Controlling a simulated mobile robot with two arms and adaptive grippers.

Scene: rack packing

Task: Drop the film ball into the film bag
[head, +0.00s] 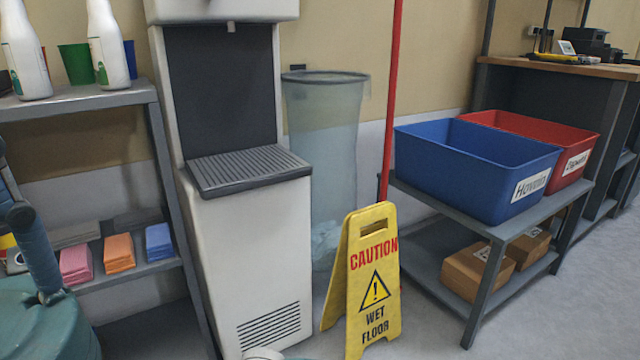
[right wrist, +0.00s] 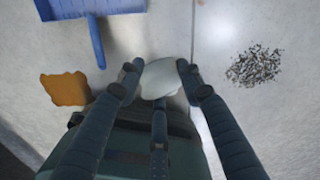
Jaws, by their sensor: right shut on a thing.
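The film bag (head: 325,130) is a tall translucent bag with a dark rim, standing against the wall between the water dispenser and the caution sign. Some crumpled film shows at its bottom. In the right wrist view, my right gripper (right wrist: 157,82) is shut on the film ball (right wrist: 160,75), a whitish rounded lump between its fingers, with floor behind it. My right gripper cannot be made out in the head view, so its distance from the bag cannot be told. My left gripper cannot be made out in either view.
A dustpan (right wrist: 95,8), orange patch (right wrist: 65,90) and dark debris (right wrist: 254,66) lie on the floor.

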